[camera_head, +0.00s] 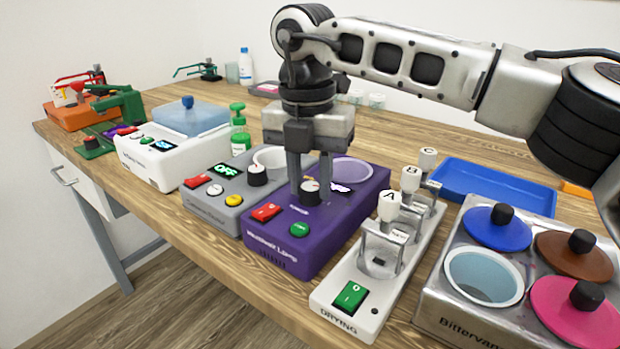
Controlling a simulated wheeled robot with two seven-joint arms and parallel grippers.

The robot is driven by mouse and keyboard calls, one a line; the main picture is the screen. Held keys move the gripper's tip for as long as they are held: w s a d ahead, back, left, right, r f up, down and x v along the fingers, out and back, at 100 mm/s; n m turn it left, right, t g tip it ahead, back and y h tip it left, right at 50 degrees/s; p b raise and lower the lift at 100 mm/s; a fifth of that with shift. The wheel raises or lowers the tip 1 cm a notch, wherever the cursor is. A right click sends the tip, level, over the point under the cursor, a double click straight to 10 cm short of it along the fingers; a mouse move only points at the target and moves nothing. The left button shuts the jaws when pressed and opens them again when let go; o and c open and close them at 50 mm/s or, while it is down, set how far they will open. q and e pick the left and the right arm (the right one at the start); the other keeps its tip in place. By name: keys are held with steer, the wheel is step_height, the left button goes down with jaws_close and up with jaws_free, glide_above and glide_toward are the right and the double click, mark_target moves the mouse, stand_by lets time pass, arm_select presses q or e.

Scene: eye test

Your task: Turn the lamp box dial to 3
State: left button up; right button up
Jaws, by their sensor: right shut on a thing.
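The purple lamp box (278,250) sits on the wooden table in the middle of the view, with white lettering on its front. Its dial (309,195) is a dark knob with a white top, on the box's upper face. My right gripper (310,184) points straight down over the box and is shut on the dial, one finger on each side. The number that the dial points to is too small and too covered to read. The box also has a red switch (266,211), a green button (299,229) and a pale round top area (347,169). My left gripper is not in view.
A grey box (212,204) with a green display stands close on the left. A white drying rack (345,312) with lettered white knobs stands close on the right. A steel unit (440,304) with coloured lids is farther right. A blue tray (495,188) lies behind.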

mark_target(307, 184)
steer(key=shift+r+m, duration=0.1)
steer(key=shift+m, duration=0.4)
steer(key=o, duration=1)
steer(key=r+p, duration=0.1)
steer(key=r, duration=0.4)
steer(key=r+p, duration=0.1)
steer(key=r, duration=0.4)
steer(key=r+p, duration=0.1)
steer(key=r, duration=0.5)
steer(key=shift+w+a, duration=0.1)
steer(key=shift+a, duration=0.15)
